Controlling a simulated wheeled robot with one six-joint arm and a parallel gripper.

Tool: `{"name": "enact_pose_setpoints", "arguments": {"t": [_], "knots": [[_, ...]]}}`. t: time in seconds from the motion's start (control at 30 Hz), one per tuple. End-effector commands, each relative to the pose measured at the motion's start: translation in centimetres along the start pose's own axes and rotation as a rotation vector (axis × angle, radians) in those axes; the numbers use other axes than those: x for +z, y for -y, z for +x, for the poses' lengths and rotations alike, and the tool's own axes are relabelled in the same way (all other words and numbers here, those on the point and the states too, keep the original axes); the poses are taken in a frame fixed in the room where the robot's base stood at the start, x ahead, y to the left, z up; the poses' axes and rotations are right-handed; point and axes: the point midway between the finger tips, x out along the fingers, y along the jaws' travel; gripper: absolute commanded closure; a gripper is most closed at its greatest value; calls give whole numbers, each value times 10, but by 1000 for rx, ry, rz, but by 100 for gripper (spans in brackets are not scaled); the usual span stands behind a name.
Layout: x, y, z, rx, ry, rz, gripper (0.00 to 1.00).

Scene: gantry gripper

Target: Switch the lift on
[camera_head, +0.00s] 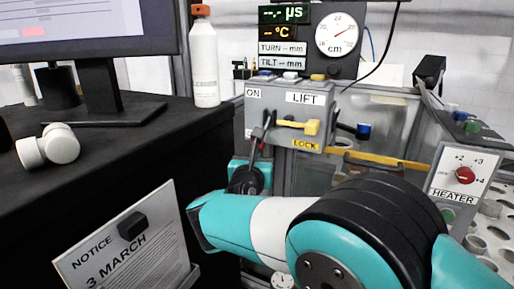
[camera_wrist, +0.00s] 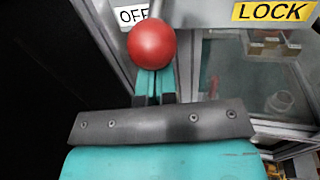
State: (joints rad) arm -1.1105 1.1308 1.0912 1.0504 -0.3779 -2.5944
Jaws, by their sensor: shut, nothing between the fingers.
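The grey lift panel (camera_head: 300,118) carries an ON label (camera_head: 254,93) at its upper left and a LIFT label (camera_head: 306,98). In the wrist view, a red ball knob (camera_wrist: 151,44) on a metal rod is in front of an OFF label (camera_wrist: 131,16), partly covering it. My gripper (camera_wrist: 153,82) is shut and empty, its teal fingertips just below the red ball in the picture; I cannot tell if they touch it. In the head view my gripper (camera_head: 259,150) is at the panel's lower left, where the lever and OFF label are mostly hidden.
A yellow handle (camera_head: 311,127) sits above a yellow LOCK label (camera_head: 305,145) beside the lever. A heater box (camera_head: 455,190) with a red knob stands at the right. A dark desk (camera_head: 110,140) with a monitor and white bottle (camera_head: 205,65) fills the left.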

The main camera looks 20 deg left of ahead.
Motion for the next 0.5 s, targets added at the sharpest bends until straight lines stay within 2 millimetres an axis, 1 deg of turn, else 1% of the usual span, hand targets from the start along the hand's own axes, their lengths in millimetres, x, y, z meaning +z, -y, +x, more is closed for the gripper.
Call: {"name": "enact_pose_setpoints", "arguments": {"t": [0.03,0.5], "knots": [[10,0,0,-1,5,3,100],[44,1,1,-2,6,4,100]]}}
